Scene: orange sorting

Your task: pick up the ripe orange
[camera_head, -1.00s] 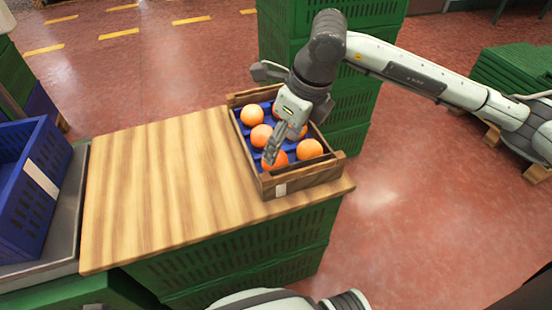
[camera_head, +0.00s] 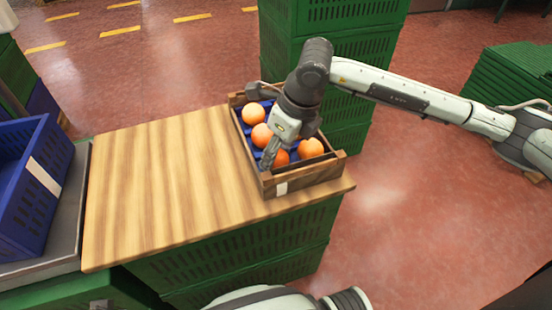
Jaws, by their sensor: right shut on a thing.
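Several oranges lie in a wooden crate with a blue liner (camera_head: 331,168) on the wooden table. One orange (camera_head: 253,113) is at the back left, one (camera_head: 261,135) is left of the middle, and one (camera_head: 311,148) is at the front right. My right gripper (camera_head: 270,160) reaches down into the crate's front part. It is shut on the front orange (camera_head: 282,158), which is partly hidden behind the fingers. The gripper and wrist cover part of the crate's far right side. My left gripper is not in view.
The wooden table top (camera_head: 165,185) left of the crate is bare. A blue crate (camera_head: 50,190) stands at the far left. Stacked green crates (camera_head: 335,50) rise close behind the wooden crate, and more green crates (camera_head: 240,250) are under the table.

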